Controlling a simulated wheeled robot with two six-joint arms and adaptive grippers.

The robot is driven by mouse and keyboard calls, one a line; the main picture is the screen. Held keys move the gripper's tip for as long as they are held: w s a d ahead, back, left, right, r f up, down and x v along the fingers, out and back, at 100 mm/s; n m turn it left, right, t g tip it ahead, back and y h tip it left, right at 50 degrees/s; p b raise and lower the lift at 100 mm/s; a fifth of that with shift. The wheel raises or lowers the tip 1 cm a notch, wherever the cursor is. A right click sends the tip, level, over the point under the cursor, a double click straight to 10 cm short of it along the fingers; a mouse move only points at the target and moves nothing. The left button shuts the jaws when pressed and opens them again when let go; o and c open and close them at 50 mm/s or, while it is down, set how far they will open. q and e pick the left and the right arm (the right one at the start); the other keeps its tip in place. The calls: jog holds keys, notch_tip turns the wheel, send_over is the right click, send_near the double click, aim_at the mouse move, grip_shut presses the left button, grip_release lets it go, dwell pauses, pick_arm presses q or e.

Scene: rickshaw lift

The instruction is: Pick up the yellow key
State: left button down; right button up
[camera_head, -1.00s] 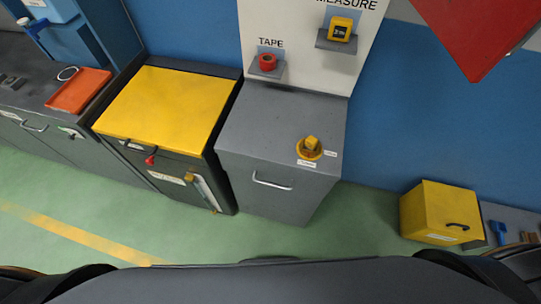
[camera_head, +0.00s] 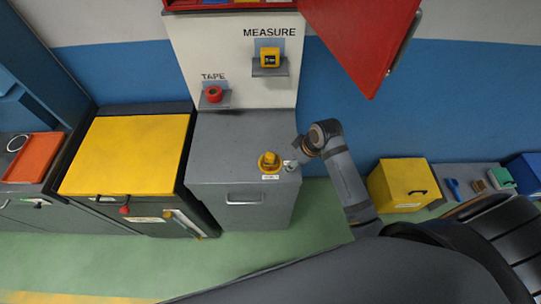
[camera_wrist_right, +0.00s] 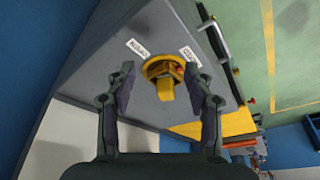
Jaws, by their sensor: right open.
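The yellow key (camera_head: 269,158) stands in a round yellow switch base (camera_head: 269,168) on top of the grey cabinet (camera_head: 225,150). My right gripper (camera_head: 299,150) is just right of the key in the head view, small and partly hidden by its own wrist. In the right wrist view, the gripper (camera_wrist_right: 160,76) is open, with one finger to each side of the key (camera_wrist_right: 166,90). Neither finger visibly touches it, and nothing is held. My left gripper is in neither current view.
A yellow-topped cabinet (camera_head: 130,155) stands left of the grey one. Shelves on the white panel hold a red tape roll (camera_head: 214,94) and a yellow measure (camera_head: 269,56). An open red door (camera_head: 365,35) hangs above. A yellow box (camera_head: 402,185) sits at right.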

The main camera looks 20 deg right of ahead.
jog(key=w+a+r+n+y, duration=0.1)
jog(key=w+a+r+n, duration=0.1)
jog(key=w+r+n, duration=0.3)
jog(key=m+p, duration=0.2)
send_over(274, 157)
jog(key=s+d, duration=0.1)
jog(key=d, duration=0.1)
notch_tip(274, 157, down, 3)
jog(key=shift+a+f, duration=0.15)
jog(key=shift+w+a+f, duration=0.1)
jog(key=shift+f, duration=0.25)
jog(key=p+x, duration=0.2)
jog(key=x, duration=0.2)
jog(key=shift+a+f, duration=0.15)
jog(key=shift+f, duration=0.05)
pick_arm(q)
jog(key=r, duration=0.4)
jog(key=shift+w+d, duration=0.2)
jog(key=shift+d, duration=0.05)
pick_arm(e)
jog(key=shift+f, duration=0.35)
pick_arm(q)
jog(key=shift+s, duration=0.1)
pick_arm(e)
grip_shut()
